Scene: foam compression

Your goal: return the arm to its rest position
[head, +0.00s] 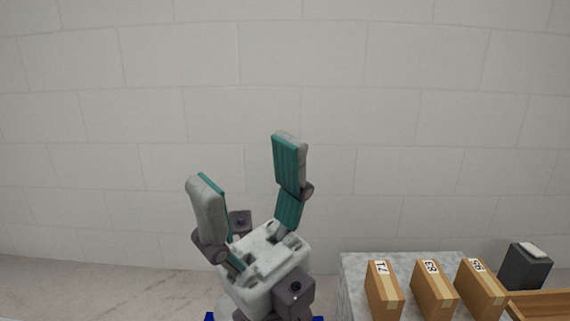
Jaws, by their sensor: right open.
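My right gripper (249,160) is in the middle of the head view, pointing up, with its two teal-padded fingers spread wide apart. Nothing is between the fingers. It is in front of the pale block wall and to the left of the grey stand with boxes, apart from them. The rest of my right arm is below the frame and hidden. My left gripper is not in view.
A grey speckled stand (352,285) at the lower right bears three brown boxes labelled 71 (383,292), 83 (434,291) and 95 (481,290). A dark grey block (524,270) and a wooden tray (540,301) are farther right. The left side is clear.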

